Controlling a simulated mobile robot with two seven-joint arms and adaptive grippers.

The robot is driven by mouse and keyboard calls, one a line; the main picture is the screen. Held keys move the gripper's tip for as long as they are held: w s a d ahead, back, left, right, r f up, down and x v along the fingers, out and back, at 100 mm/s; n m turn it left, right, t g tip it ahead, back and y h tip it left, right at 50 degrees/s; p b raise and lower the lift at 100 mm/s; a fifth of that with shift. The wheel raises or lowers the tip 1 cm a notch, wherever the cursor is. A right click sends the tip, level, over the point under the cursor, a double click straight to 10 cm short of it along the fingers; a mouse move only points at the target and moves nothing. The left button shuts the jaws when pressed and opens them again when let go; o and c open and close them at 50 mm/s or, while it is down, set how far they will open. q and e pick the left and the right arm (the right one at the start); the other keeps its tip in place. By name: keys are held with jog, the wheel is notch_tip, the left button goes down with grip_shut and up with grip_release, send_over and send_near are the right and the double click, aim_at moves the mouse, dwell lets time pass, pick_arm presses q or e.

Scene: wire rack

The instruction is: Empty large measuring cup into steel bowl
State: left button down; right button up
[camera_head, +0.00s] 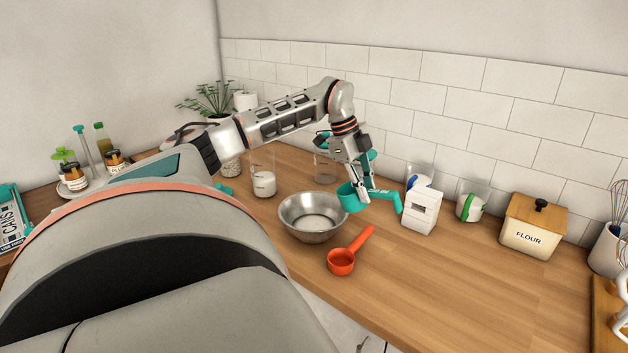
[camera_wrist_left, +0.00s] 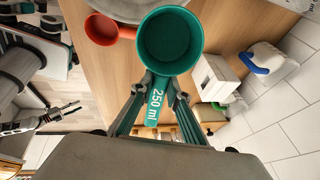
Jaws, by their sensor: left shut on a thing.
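The large teal measuring cup (camera_head: 351,199), marked 250 ml, is held by its handle in my left gripper (camera_head: 363,190). In the left wrist view the cup (camera_wrist_left: 170,40) faces the camera with its opening. Its inside looks plain teal, and I make out no contents. The steel bowl (camera_head: 311,222) stands on the counter, and the cup is at its right rim in the head view. Only the bowl's edge (camera_wrist_left: 125,12) shows in the left wrist view.
A red measuring cup (camera_head: 341,262) lies in front of the bowl. A white box (camera_head: 421,213) and glass jars (camera_head: 472,203) stand to the right, with the flour canister (camera_head: 531,228) beyond. A glass (camera_head: 264,182) stands behind the bowl.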

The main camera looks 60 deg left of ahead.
pick_arm(q)
jog(key=shift+s, duration=0.15)
jog(key=shift+r+g+y, duration=0.4)
jog(key=shift+r, duration=0.35)
jog(key=shift+r+g+y, duration=1)
jog(key=shift+r+g, duration=0.2)
jog(key=shift+r, duration=0.5)
